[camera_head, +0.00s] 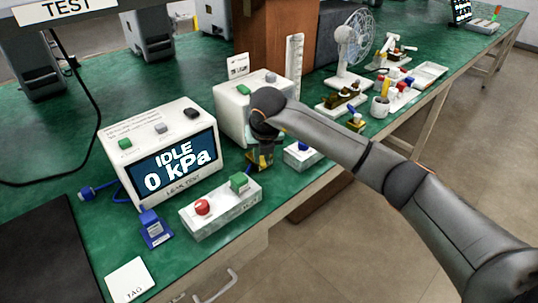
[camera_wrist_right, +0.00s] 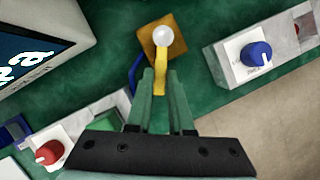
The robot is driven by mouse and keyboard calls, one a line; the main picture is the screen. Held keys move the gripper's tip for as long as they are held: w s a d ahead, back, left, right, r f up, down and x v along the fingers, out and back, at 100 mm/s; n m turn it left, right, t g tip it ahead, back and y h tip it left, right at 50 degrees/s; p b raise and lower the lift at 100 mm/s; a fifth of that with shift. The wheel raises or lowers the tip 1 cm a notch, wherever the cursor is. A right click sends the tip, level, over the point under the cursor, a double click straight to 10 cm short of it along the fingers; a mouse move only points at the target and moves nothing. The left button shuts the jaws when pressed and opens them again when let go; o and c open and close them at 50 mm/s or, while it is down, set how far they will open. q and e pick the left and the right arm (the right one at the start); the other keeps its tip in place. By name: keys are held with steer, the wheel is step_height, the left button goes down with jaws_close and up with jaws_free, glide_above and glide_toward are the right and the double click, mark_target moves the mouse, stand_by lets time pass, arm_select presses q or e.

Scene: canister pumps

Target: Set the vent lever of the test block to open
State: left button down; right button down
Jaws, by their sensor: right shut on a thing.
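A small brass-brown block (camera_wrist_right: 160,42) stands on the green bench, with a yellow lever (camera_wrist_right: 161,80) and a white ball on it; I take it to be the test block with its vent lever. In the wrist view the lever runs from the block back between the fingers of my right gripper (camera_wrist_right: 163,88), which is shut on it. In the head view my right gripper (camera_head: 262,150) points down at the block, and my wrist partly hides it. Which setting the lever is at cannot be read. My left gripper is not in view.
The tester (camera_head: 160,155) reads IDLE, 0 kPa. A box with a red knob and green button (camera_head: 222,210) stands in front of it. A box with a blue knob (camera_head: 302,157) is right of my gripper. A white box (camera_head: 230,112) stands behind. The front bench edge is near.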

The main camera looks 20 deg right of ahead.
steer(key=shift+w+r, duration=0.1)
steer(key=c, duration=0.8)
jaws_free()
steer(key=v, duration=1.2)
steer(key=shift+s+r, duration=0.2)
steer(key=shift+a, duration=0.1)
